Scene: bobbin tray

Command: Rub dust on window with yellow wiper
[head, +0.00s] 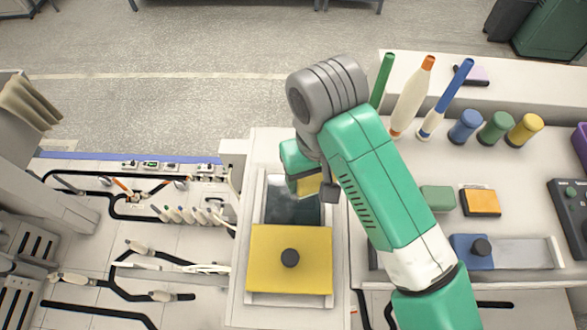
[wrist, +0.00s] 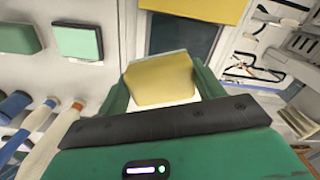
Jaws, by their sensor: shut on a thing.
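My gripper (wrist: 163,78) is shut on the yellow wiper (wrist: 160,88), a pale yellow block between its two green fingers. In the head view the wiper (head: 308,186) is partly hidden by my wrist, above the far right part of the window. The window (head: 291,212) is a dark glass pane in a light frame; it also shows in the wrist view (wrist: 185,36) beyond the wiper. A faint pale haze, which looks like dust (head: 281,214), lies on the glass. I cannot tell whether the wiper touches the glass.
A yellow panel with a black knob (head: 268,258) lies nearer than the exposed glass. Cables and connectors fill the left bench.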

